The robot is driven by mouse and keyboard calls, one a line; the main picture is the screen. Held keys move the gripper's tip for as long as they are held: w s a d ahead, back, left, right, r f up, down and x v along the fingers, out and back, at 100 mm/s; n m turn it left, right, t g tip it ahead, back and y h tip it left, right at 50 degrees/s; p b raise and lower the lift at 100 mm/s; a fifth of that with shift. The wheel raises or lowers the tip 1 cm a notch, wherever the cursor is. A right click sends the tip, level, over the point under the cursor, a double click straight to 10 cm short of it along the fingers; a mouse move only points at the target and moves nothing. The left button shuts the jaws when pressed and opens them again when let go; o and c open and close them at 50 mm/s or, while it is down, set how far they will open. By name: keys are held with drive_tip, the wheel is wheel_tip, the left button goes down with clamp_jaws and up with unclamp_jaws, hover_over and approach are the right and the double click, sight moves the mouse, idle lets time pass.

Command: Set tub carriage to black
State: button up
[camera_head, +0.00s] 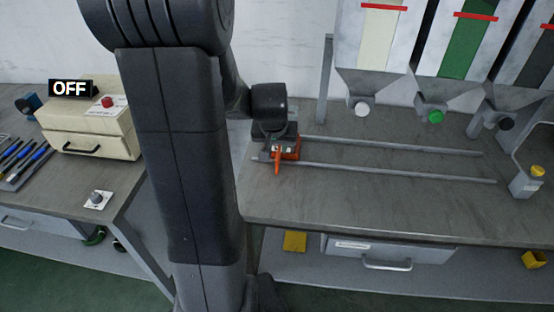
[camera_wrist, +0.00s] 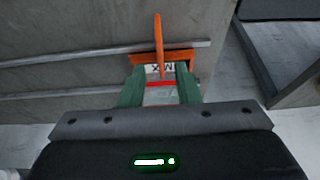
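The tub carriage (camera_head: 290,153) is a small orange piece with an upright orange handle at the left end of two rails. In the wrist view the orange carriage (camera_wrist: 176,57) and its thin handle (camera_wrist: 158,40) are straight ahead. My gripper (camera_wrist: 159,75) has two green fingers spread apart, one on each side of the handle's line, with visible gaps between. In the head view my wrist hides part of the carriage. The black hopper (camera_head: 540,62) with its black knob (camera_head: 506,123) stands at the far right, partly cut off by the picture edge.
Two metal rails (camera_head: 400,147) run right across the grey bench (camera_head: 340,205). A white hopper (camera_head: 379,40) and a green hopper (camera_head: 460,45) stand behind them. A post with a yellow button (camera_head: 537,170) is at right. A cream box (camera_head: 90,130) with an OFF sign (camera_head: 70,89) is left.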

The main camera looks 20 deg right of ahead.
sight(278, 154)
drive_tip(key=x, duration=0.8)
drive_tip(key=shift+w+f, duration=0.1)
drive_tip(key=shift+f, duration=0.3)
clamp_jaws()
drive_tip(key=shift+d, duration=0.1)
